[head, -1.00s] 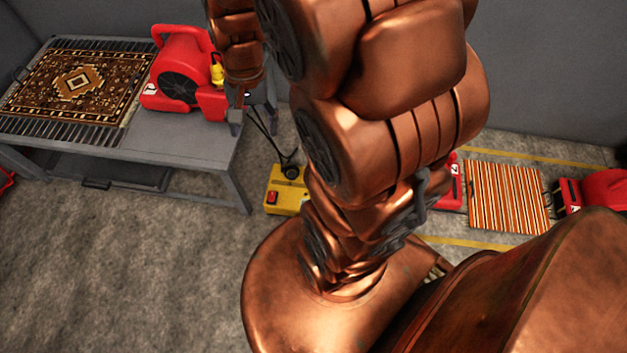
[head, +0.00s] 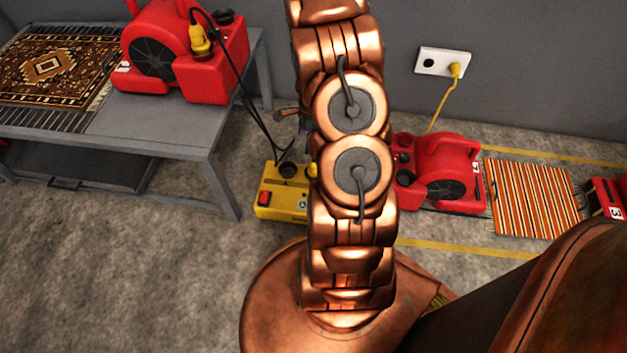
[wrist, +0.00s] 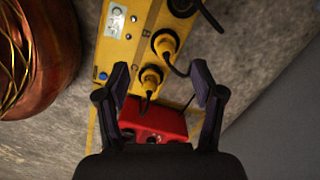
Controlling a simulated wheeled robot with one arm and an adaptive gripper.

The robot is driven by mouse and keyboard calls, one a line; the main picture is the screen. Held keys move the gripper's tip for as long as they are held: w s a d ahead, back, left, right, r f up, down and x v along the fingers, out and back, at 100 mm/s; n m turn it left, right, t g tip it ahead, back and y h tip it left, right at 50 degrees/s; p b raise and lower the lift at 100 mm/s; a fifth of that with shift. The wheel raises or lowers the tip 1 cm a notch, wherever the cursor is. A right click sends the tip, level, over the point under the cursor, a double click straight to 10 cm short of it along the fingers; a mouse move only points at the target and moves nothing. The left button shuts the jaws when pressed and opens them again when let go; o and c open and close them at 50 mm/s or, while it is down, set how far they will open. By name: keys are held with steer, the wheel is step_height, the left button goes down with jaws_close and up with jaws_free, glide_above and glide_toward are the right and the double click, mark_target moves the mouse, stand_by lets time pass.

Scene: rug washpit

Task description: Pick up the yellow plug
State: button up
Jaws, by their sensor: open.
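A yellow plug (head: 200,40) with a dark cable is at the red blower on the table in the head view. Another yellow plug (head: 455,70) sits in the wall socket. In the wrist view, two more yellow plugs show at the yellow power box (wrist: 112,62): an upper plug (wrist: 165,42) and a lower plug (wrist: 150,80), each with a dark cable. My gripper (wrist: 161,80) is open and empty. Its fingers lie either side of the lower plug in the picture, apart from it; the depth gap is unclear. In the head view my arm hides most of the gripper.
The yellow power box (head: 280,208) stands on the floor beside the grey table (head: 165,130). A red blower (head: 440,165) and a striped rug (head: 530,200) are to its right. Dark cables hang from table to box. Floor at the front left is clear.

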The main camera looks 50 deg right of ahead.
steer(key=d+f+m+b, duration=0.1)
steer(key=f, duration=0.2)
steer(key=s+d+f, duration=0.1)
steer(key=f, duration=0.2)
steer(key=d+f+m+b, duration=0.1)
steer(key=f, duration=0.2)
steer(key=shift+s+d+f+m+b, duration=0.15)
steer(key=shift+s+d+m+b, duration=0.1)
steer(key=shift+d+m+b, duration=0.1)
steer(key=shift+w+a+f+b, duration=0.15)
steer(key=shift+f+b, duration=0.5)
steer(key=shift+f, duration=0.65)
steer(key=shift+w+a+f+b, duration=0.1)
steer(key=shift+w+f+b, duration=0.1)
steer(key=shift+f+b, duration=0.8)
steer(key=shift+w+a+f+b, duration=0.15)
steer(key=shift+f+b, duration=0.2)
steer(key=shift+f, duration=1.2)
jaws_close()
steer(key=shift+r, duration=0.15)
